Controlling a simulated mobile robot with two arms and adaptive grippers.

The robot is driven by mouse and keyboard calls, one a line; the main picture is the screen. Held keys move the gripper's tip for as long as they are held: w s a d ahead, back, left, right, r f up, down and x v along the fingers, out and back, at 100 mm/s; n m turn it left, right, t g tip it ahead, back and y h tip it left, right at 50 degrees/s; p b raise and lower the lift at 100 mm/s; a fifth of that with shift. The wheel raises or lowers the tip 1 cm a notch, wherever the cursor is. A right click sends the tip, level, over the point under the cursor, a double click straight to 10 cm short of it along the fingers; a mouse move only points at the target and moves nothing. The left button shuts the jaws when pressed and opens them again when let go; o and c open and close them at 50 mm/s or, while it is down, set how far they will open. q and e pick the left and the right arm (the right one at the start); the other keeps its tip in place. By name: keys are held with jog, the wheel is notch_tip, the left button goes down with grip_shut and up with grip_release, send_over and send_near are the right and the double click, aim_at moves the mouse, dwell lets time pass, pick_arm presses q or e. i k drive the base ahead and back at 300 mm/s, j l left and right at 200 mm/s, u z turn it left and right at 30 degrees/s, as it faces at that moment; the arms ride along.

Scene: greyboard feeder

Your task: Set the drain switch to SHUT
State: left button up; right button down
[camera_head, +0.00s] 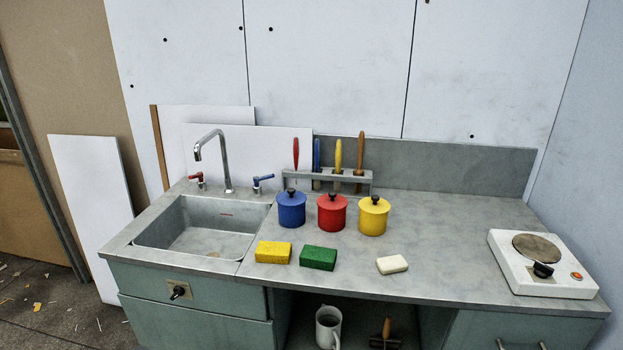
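A black knob on a beige plate (178,291) is on the green cabinet front below the sink; it appears to be the drain switch. Its lever looks tilted, but any lettering is too small to read, so I cannot tell its setting. The grey sink (208,240) above it looks empty, with a small red mark on its back wall. Neither of my grippers is in view.
A tap (227,165) with a red handle (198,179) and a blue handle (263,181) stands behind the sink. Blue (291,212), red (332,214) and yellow (373,218) pots, sponges (318,258) and a hotplate (540,265) occupy the counter. A mug (328,328) stands below.

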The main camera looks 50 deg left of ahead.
aim_at(178, 291)
jog(key=k+j+u, duration=0.15)
jog(key=u, duration=2.05)
